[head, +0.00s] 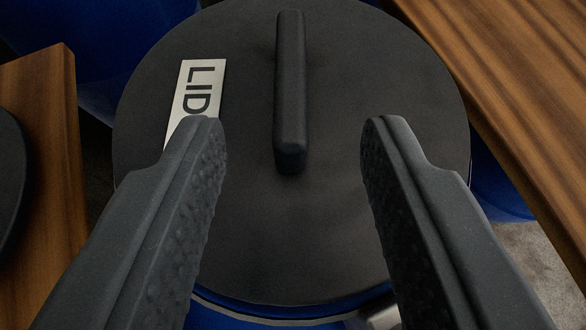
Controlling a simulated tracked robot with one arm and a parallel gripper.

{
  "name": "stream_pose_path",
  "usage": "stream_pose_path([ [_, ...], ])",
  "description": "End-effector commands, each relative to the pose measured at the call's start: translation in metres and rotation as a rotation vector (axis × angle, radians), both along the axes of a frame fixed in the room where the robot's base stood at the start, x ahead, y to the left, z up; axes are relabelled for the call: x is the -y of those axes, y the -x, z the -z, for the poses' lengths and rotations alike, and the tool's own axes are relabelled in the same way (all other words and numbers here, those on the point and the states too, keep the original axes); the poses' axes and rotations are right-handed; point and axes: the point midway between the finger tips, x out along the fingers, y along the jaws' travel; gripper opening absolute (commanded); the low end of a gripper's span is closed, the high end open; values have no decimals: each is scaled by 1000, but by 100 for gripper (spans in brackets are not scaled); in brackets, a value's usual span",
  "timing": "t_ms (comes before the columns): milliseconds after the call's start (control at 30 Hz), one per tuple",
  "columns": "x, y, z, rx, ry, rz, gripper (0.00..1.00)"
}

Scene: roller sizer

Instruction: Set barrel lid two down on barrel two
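A round black lid (300,235) with a raised bar handle (290,95) fills the middle of the head view. A white label (196,88) on it reads "LID", and the rest of the label is hidden behind my left finger. The lid lies over a blue barrel (265,312), whose rim shows along the lower edge; I cannot tell how fully it is seated, nor the barrel's number. My gripper (294,140) is open, its fingers apart on either side of the handle and not touching it.
A wooden surface (40,130) lies at the left with part of a dark round object (8,185) on it. Another wooden surface (510,90) runs along the right. A blue object (105,40) stands behind at upper left. Grey floor shows at lower right.

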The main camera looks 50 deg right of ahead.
Motion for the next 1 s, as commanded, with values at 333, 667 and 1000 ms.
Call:
stream_pose_path([
  [333, -16, 11, -10, 1, -2, -1, 38],
  [667, -26, -6, -40, 81, 8, -57, 38],
  [1000, -172, -59, -259, 488, 34, -595, 38],
])
